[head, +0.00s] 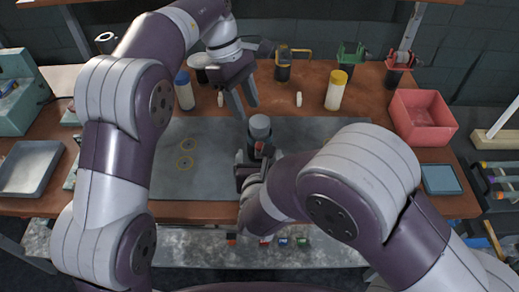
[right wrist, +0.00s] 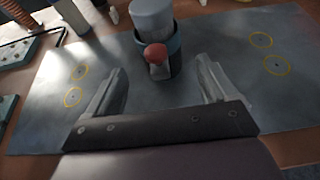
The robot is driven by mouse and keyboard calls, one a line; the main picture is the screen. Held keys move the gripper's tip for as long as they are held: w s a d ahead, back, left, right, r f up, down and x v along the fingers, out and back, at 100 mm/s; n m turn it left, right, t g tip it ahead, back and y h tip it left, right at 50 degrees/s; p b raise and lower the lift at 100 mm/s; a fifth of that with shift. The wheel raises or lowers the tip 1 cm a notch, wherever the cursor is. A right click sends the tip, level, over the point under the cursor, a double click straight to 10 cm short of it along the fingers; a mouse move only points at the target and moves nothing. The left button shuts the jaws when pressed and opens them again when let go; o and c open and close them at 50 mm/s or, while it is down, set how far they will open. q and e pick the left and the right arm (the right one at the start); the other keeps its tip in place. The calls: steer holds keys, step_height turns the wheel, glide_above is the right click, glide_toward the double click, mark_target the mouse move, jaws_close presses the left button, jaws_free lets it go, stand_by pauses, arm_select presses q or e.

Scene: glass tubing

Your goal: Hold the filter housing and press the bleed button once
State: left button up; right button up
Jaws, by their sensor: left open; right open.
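The filter housing (head: 260,127) stands upright on the grey mat, with a light grey cylindrical top and a dark lower part. It also shows in the right wrist view (right wrist: 152,18). A red bleed button (right wrist: 155,54) sits on its near side, facing my right gripper; a bit of red shows in the head view (head: 260,146). My left gripper (head: 246,108) is open and empty, pointing down just behind and left of the housing's top. My right gripper (right wrist: 160,70) is open, its fingers pointing toward the housing with the button between and ahead of them; my right arm partly hides it in the head view.
The grey mat (head: 203,140) carries yellow ring marks. A blue-capped bottle (head: 184,92), a yellow-capped bottle (head: 336,92) and a dark mug-like holder (head: 283,70) stand behind it. A pink bin (head: 423,118) is at right, a grey tray (head: 30,168) at left. The mat's left side is clear.

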mark_target(260, 146)
steer(key=x, duration=0.6)
steer(key=shift+w+f, duration=0.2)
steer(key=shift+w, duration=0.15)
